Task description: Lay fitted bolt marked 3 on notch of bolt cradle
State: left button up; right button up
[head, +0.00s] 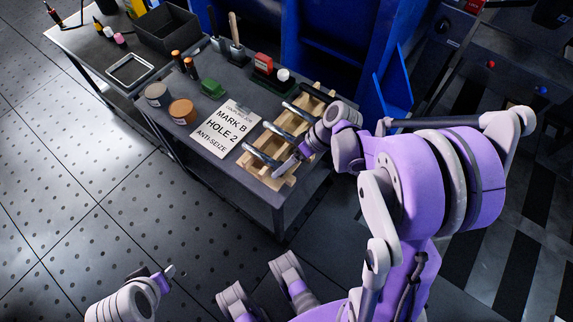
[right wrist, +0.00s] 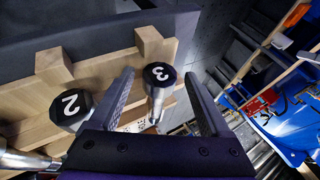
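The bolt cradle (head: 251,165) is a pale wooden rack on the table, with several silver bolts lying across it. In the right wrist view the dark head of bolt 3 (right wrist: 158,73) sits between my right gripper's fingers (right wrist: 165,88), with visible gaps on both sides. The fingers are apart. Bolt 2 (right wrist: 70,107) lies left of them by the cradle's wooden blocks (right wrist: 55,64). In the head view the right gripper (head: 284,166) is at the cradle's near end; its wrist hides part of the rack. My left gripper (head: 171,272) is low, away from the table; its opening is unclear.
A printed sheet (head: 225,128) reading MARK B HOLE 2 lies left of the cradle. A blue cabinet (head: 335,50) is behind. Floor at left is clear.

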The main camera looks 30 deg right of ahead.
dwell(0.3)
pick_arm(q)
notch_tip(320, 180, up, 3)
jog(key=p, duration=0.2)
jog(key=shift+r+p, duration=0.1)
jog(key=shift+p, duration=0.25)
pick_arm(e)
jog(key=v, duration=1)
jog(key=shift+s+d+r, duration=0.1)
jog(key=shift+d+r, duration=0.2)
jog(key=shift+a, duration=0.1)
jog(key=s+a+m+t+h, duration=0.2)
jog(key=s+a+m+h, duration=0.1)
jog(key=s+a+h, duration=0.55)
pick_arm(q)
notch_tip(320, 180, up, 15)
jog(key=w+p, duration=0.2)
jog(key=p, duration=1.1)
jog(key=shift+r+t+p, duration=0.2)
jog(key=shift+t+p, duration=0.2)
pick_arm(e)
jog(key=shift+t+y, duration=0.6)
jog(key=shift+y, duration=0.15)
jog(key=r, duration=0.5)
jog(key=a+r, duration=0.1)
jog(key=r, duration=0.9)
jog(key=shift+w+a+r, duration=0.35)
